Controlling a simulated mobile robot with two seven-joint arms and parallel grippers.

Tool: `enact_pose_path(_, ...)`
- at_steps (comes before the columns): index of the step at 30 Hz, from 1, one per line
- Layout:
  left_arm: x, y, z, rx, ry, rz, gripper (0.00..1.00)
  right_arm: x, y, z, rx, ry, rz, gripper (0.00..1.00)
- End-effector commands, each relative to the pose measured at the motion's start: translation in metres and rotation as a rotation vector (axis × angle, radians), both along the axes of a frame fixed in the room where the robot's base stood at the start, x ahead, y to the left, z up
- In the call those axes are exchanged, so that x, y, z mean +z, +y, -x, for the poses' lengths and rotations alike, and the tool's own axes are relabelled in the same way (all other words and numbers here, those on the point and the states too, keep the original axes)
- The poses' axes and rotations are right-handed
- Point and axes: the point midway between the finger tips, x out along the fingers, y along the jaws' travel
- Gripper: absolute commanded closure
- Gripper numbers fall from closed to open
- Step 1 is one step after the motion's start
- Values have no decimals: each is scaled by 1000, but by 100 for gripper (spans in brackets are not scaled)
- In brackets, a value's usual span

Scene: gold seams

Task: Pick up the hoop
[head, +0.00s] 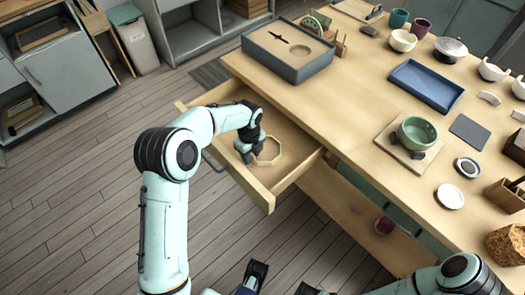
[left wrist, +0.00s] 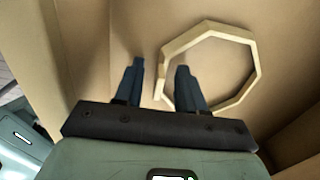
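The hoop (head: 268,151) is a pale wooden octagonal ring in the open drawer (head: 267,197). In the left wrist view the hoop (left wrist: 256,62) is right of centre. My left gripper (head: 251,155) reaches down into the drawer at the hoop's left side. Its two dark fingers (left wrist: 159,80) are apart, with the hoop's left edge showing between them and the right finger overlapping the ring's opening. Contact cannot be told. Dark finger-like parts at the bottom edge of the head view look like my right gripper (head: 281,281), spread apart and empty, partly cut off.
The wooden table (head: 357,120) above carries a grey box (head: 288,52), a blue tray (head: 426,86) and a green bowl (head: 417,131).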

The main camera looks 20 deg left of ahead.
Motion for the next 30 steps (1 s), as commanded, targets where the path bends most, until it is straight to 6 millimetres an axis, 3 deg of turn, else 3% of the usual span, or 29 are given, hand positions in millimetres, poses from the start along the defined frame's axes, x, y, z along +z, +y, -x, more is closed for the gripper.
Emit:
enact_pose_path(7,-3,0,0,0,-2,0,61,0,0,0,0,-1,0,77)
enact_pose_path(9,-3,0,0,0,-2,0,83,0,0,0,0,-1,0,77)
enact_pose_path(11,-3,0,0,0,-2,0,100,0,0,0,0,-1,0,77)
enact_pose_path(23,-2,0,0,0,0,0,100,0,0,0,0,-1,0,77)
enact_pose_path(26,5,0,0,0,-1,-1,100,1,0,0,0,0,0,77)
enact_pose_path(30,30,0,-1,0,-6,0,100,5,0,1,1,4,-1,77)
